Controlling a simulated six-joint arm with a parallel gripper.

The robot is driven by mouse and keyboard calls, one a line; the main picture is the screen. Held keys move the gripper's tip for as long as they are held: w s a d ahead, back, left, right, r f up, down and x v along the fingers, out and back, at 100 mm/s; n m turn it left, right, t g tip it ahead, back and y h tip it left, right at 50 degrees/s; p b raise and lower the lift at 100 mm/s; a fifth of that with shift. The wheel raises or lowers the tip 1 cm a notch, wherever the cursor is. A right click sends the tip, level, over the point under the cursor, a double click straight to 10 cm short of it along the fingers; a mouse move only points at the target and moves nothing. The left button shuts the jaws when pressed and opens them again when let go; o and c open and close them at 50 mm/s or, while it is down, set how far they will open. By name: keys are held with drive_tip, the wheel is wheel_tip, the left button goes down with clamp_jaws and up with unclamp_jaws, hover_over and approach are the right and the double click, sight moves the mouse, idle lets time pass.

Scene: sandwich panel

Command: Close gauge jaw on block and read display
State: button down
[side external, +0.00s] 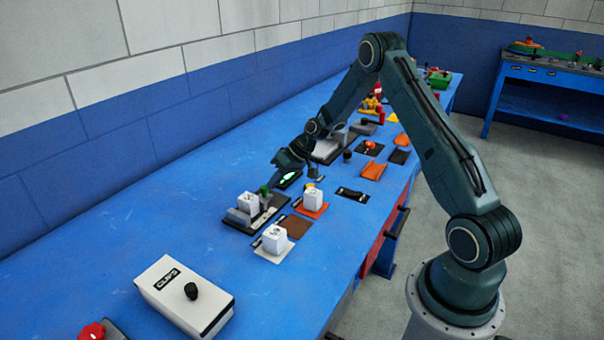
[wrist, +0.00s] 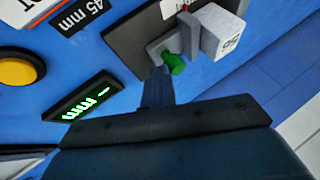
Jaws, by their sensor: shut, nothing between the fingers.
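The gauge, a dark plate with grey jaws, lies on the blue bench in the side view (side external: 238,217) and the wrist view (wrist: 120,35). A white numbered block (side external: 248,202) sits on it, also in the wrist view (wrist: 225,32); whether both jaws touch it I cannot tell. A green knob (wrist: 174,64) is on the gauge's grey jaw piece. My gripper (wrist: 158,80) is shut and empty, its fingertips close beside the knob; contact is unclear. The display (wrist: 85,110) shows a dash and "mm" in green. In the side view my gripper (side external: 275,184) is over the gauge's far end.
White blocks stand on an orange mat (side external: 313,213) and a white mat (side external: 262,249); a brown mat (side external: 295,227) is bare. A yellow button (wrist: 20,72) is near the display. A CLIPS box (side external: 180,290) stands nearer, with clear bench between it and the gauge.

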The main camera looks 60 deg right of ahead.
sight(269, 199)
drive_tip(key=a, duration=0.3)
drive_tip(key=shift+a, duration=0.4)
drive_tip(key=shift+s+f, duration=0.1)
drive_tip(key=shift+s+d, duration=0.15)
drive_tip(key=shift+d, duration=0.5)
drive_tip(key=d, duration=0.3)
drive_tip(key=shift+s+d, duration=0.3)
drive_tip(key=shift+d, duration=0.1)
drive_tip(key=v, duration=1)
drive_tip(key=shift+d, duration=0.15)
